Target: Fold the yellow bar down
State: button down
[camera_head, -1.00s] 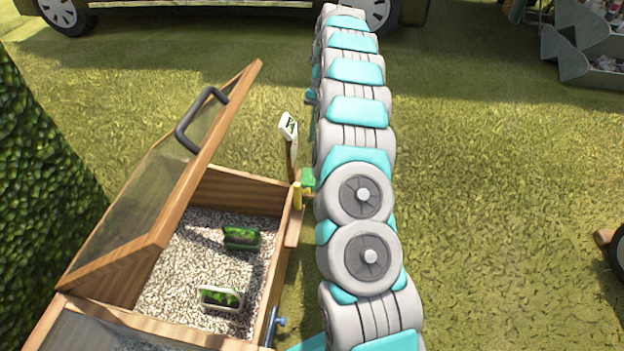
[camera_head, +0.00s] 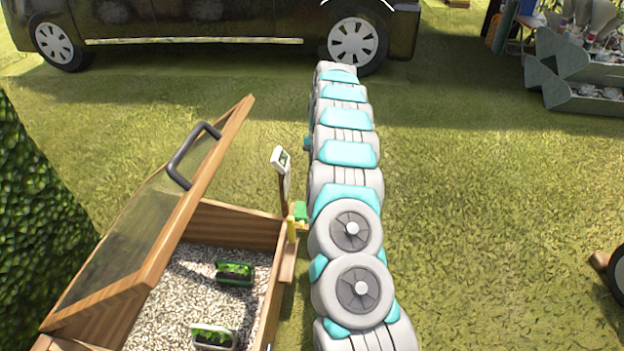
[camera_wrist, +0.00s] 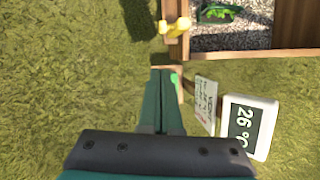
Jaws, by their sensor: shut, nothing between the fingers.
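The yellow bar (camera_head: 292,229) is at the right far corner of the wooden cold frame (camera_head: 287,265), standing roughly upright in the head view. In the wrist view the yellow bar (camera_wrist: 174,28) juts out beside a wooden edge, above my fingertips in the picture. My gripper (camera_wrist: 163,73) is shut and empty, its dark green fingers together and apart from the bar. In the head view my arm runs along the right side of the cold frame, and my fingertips are not clearly seen.
A raised glazed lid (camera_head: 150,215) with a dark handle (camera_head: 187,157) leans over gravel holding planted pots (camera_head: 235,271). A display reading 26 °C (camera_wrist: 247,127) and a written label (camera_wrist: 206,102) are close to my fingers' right.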

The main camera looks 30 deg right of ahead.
jog(key=s+a+f, duration=0.3)
jog(key=a+f, duration=0.1)
jog(key=f, duration=0.4)
jog(key=shift+s+a+f+b, duration=0.25)
jog(key=shift+s+f+b, duration=0.05)
jog(key=shift+s+f, duration=0.1)
